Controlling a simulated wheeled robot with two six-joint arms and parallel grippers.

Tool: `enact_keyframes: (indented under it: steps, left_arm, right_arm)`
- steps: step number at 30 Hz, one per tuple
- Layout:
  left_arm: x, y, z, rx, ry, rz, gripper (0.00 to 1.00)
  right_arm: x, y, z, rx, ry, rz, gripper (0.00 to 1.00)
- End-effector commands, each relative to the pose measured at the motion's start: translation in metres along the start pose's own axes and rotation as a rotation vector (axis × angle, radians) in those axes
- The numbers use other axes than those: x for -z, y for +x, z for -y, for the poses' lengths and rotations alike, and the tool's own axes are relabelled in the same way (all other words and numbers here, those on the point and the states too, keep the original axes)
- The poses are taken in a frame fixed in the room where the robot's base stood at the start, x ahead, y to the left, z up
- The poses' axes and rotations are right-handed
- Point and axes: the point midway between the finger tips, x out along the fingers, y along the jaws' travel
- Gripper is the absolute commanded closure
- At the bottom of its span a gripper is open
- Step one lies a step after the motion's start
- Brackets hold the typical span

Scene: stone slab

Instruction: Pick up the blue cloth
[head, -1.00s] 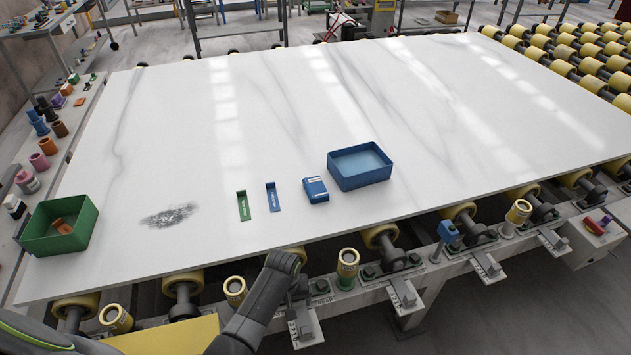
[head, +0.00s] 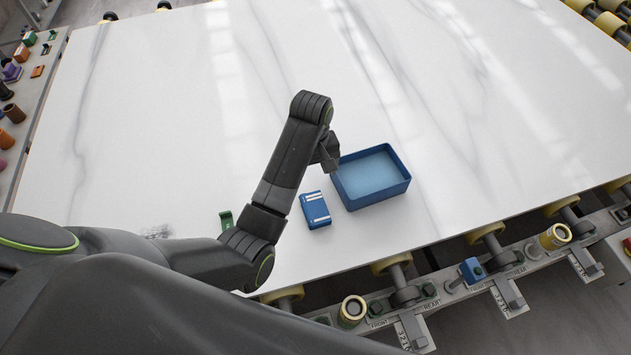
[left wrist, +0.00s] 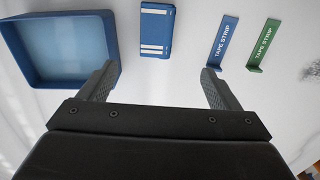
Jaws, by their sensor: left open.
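The blue cloth (head: 315,210) looks like a small folded blue pad with white stripes. It lies flat on the white slab, left of the blue tray. In the left wrist view the cloth (left wrist: 157,30) is at the top middle, beyond the gap between my fingertips. My left gripper (head: 328,155) is above the slab near the tray's left edge, apart from the cloth. In the left wrist view my left gripper (left wrist: 158,67) is open, with nothing between its fingers. My right gripper does not show.
The blue tray (head: 350,202) stands right of the cloth. A blue tape strip (left wrist: 222,43) and a green tape strip (left wrist: 263,45) lie nearby on the slab (head: 480,130). A grey smudge (head: 157,232) is partly hidden by my arm. Rollers line the front edge.

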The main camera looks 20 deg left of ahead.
Motion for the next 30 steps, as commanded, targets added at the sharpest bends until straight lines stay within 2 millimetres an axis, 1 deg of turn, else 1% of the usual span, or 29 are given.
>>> enact_keyframes:
  steps: [1, 2, 6, 10, 14, 15, 16, 21, 25, 30]
  left_arm:
    - [-0.001, -0.003, -0.001, 0.000, -0.002, 0.001, 0.15]
    - [-0.001, -0.002, -0.001, 0.000, -0.003, 0.002, 0.15]
    - [-0.001, 0.010, -0.001, 0.001, -0.005, 0.002, 0.15]
    - [-0.001, 0.026, -0.001, 0.001, -0.004, 0.002, 0.15]
    - [-0.001, 0.052, -0.001, 0.002, -0.004, 0.003, 0.15]
    - [-0.001, 0.054, -0.001, 0.004, -0.004, 0.005, 0.15]
    - [-0.001, 0.059, -0.001, 0.004, -0.004, 0.006, 0.15]
    - [-0.001, 0.093, -0.001, 0.003, -0.004, 0.005, 0.15]
    - [0.000, 0.109, -0.002, 0.001, -0.004, 0.002, 0.15]
    - [0.000, 0.117, -0.002, 0.000, -0.004, 0.001, 0.15]
  right_arm:
    - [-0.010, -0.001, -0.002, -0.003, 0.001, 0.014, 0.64]
    - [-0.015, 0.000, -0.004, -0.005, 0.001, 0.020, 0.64]
    - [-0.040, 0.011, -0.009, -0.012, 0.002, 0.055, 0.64]
    - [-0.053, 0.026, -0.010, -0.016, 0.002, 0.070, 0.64]
    - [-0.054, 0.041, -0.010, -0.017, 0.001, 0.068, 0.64]
    - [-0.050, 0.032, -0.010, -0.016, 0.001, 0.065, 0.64]
    - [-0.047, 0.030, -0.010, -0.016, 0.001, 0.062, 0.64]
    - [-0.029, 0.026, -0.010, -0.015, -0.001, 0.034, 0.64]
    - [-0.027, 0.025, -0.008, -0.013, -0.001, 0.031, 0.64]
    - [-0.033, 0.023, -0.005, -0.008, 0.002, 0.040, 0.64]
